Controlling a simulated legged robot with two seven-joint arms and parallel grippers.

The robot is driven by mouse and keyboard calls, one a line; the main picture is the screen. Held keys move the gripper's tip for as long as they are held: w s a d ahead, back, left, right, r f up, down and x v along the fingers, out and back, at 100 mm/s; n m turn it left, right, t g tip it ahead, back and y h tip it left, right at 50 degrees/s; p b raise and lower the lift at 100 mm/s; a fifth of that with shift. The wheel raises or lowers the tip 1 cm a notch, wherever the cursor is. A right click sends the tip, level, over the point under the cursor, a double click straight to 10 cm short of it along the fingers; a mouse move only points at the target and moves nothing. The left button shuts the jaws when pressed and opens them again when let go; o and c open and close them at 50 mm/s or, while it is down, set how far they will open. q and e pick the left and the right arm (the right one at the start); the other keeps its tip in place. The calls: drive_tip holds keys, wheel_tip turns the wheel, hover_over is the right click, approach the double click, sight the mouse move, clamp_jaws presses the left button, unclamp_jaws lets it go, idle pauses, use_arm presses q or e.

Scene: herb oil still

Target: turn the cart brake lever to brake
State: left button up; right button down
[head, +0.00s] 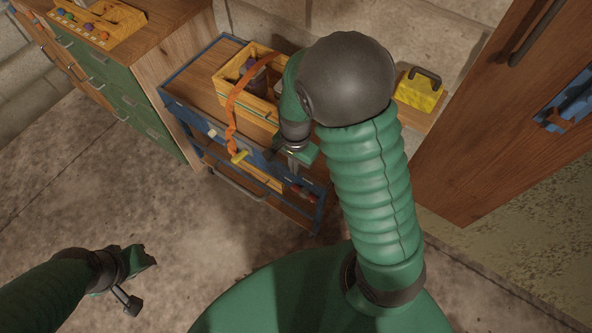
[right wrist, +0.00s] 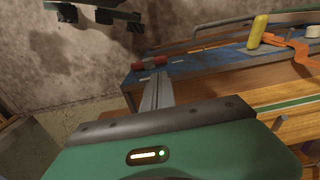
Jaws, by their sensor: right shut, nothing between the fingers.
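The cart (head: 190,92) has a blue frame and a wooden top and stands in the upper middle of the head view. A small red part (head: 308,196), which may be the brake lever, sits near the right end of its front. It shows larger in the right wrist view (right wrist: 149,64), on the blue frame just beyond the fingertips; contact cannot be told. My right gripper (head: 293,168) is shut and empty at the cart's front, pointing down; its fingers also show in the right wrist view (right wrist: 157,88). My left gripper (head: 143,262) is low left, away from the cart; its jaw state is unclear.
A yellow crate (head: 222,88) with an orange strap (head: 233,105) stands on the cart. A yellow piece (head: 239,157) sits at the front edge. A green-fronted cabinet (head: 150,122) stands left, a wooden door (head: 490,110) right. The floor (head: 90,190) at front left is clear.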

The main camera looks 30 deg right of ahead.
sight(292, 186)
wheel_tip(292, 186, down, 11)
drive_tip(key=b, duration=0.3)
drive_tip(key=shift+f, duration=0.15)
drive_tip(key=shift+p, duration=0.45)
drive_tip(key=p, duration=0.1)
drive_tip(key=g+p, duration=0.1)
drive_tip(key=shift+w+a+h+p, duration=0.1)
drive_tip(key=shift+w+h+p, duration=0.15)
drive_tip(key=shift+h+p, duration=0.05)
drive_tip(key=shift+w+a+f+p, duration=0.1)
drive_tip(key=shift+w+f+p, duration=0.1)
drive_tip(key=shift+f+p, duration=0.2)
drive_tip(key=shift+w+a+f+p, duration=0.1)
drive_tip(key=shift+w+f+p, duration=0.25)
drive_tip(key=shift+f, duration=0.6)
